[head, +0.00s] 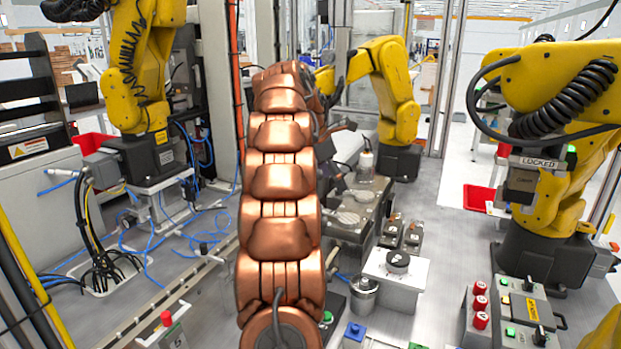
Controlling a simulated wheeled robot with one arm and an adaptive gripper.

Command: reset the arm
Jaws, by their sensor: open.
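My copper-coloured segmented arm (280,190) rises through the middle of the head view, from the bottom edge up to a bend at the top. At its far end, my gripper (341,109) shows partly on the right side of the arm, as dark fingers spread apart. It is open, and I see nothing held in it. Much of the wrist is hidden behind the arm. The gripper appears in front of a yellow robot arm (394,88) at the back; I cannot tell the gap between them.
Yellow robot arms also stand at left (150,70) and right (560,130). A grey fixture (352,215) and a white block (396,270) lie right of my arm. Red-knobbed controls (480,305) sit at front right. Blue cables (150,235) run along the left. Bare grey table (445,235) shows between.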

